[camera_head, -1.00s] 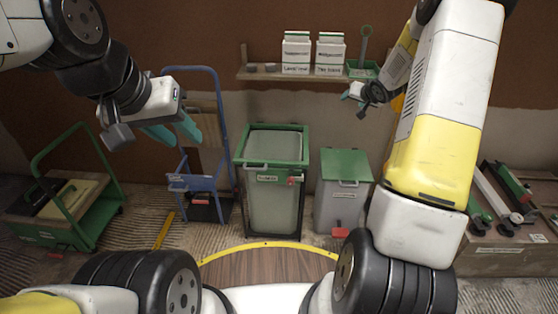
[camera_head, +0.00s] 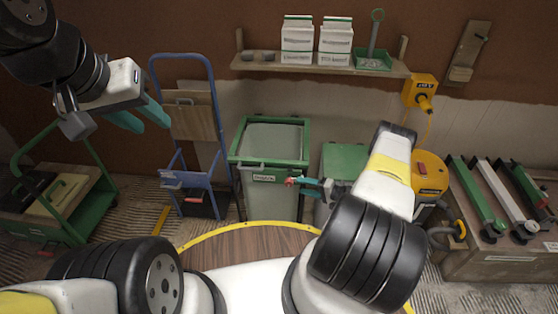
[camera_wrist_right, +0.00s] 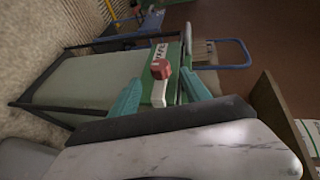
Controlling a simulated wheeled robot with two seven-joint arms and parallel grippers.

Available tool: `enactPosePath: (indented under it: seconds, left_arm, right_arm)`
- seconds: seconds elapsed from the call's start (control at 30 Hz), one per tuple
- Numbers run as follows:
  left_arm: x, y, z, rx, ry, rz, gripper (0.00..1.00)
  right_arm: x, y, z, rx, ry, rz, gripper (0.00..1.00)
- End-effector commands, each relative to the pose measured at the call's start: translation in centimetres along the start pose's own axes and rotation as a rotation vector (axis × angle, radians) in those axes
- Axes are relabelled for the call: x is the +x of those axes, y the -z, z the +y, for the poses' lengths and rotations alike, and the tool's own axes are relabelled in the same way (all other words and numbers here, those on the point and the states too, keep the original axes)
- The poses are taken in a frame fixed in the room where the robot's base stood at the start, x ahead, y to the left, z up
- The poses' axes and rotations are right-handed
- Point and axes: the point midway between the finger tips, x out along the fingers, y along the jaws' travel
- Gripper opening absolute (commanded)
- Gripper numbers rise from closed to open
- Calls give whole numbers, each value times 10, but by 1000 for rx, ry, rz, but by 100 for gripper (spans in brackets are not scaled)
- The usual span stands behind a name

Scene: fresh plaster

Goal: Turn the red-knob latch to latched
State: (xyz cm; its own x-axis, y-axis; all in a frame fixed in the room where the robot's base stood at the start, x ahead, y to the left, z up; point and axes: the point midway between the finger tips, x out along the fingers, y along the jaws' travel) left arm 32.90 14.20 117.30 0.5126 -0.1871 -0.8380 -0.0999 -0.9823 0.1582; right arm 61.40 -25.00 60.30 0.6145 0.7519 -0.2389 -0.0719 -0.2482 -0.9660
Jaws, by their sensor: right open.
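The red-knob latch (camera_head: 290,182) is on the front top rail of the green-framed bin (camera_head: 298,215), at the right end. In the right wrist view the red knob (camera_wrist_right: 161,68) sits on a pale strip along the green rail. My right gripper (camera_head: 300,182) is open and points at the knob from the right. In the wrist view its teal fingertips (camera_wrist_right: 160,92) are on either side of the knob's line, with the knob just beyond them; contact cannot be told. My left gripper (camera_head: 147,117) is open and empty, high at the left, away from the bin.
A green-lidded bin (camera_head: 343,160) stands just right, partly behind my right arm. A blue hand truck (camera_head: 211,110) stands left of the framed bin, and a green cart (camera_head: 82,210) further left. A shelf (camera_head: 300,69) with two cartons is above. A crate with levers (camera_head: 505,262) stands right.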

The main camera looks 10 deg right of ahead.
Motion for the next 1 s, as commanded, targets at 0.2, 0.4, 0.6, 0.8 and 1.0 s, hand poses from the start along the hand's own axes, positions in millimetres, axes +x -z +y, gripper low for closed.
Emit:
enactPosePath:
  seconds: [0.2, 0.4, 0.6, 0.8, 1.0]
  left_arm:
    - [0, 0, 0, 0, 0, 0, 36]
    - [0, 0, 0, 0, 0, 0, 36]
    - [0, 0, 0, 0, 0, 0, 36]
    - [0, 0, 0, 0, 0, 0, 36]
    - [0, 0, 0, 0, 0, 0, 36]
  right_arm:
    - [30, -1, 0, 0, 3, -3, 55]
    - [60, -1, 0, -2, 1, -1, 55]
    - [75, 0, 0, 0, 1, 0, 55]
    - [76, 0, 0, 0, 0, 0, 55]
    - [76, 0, 0, -1, 0, 0, 28]
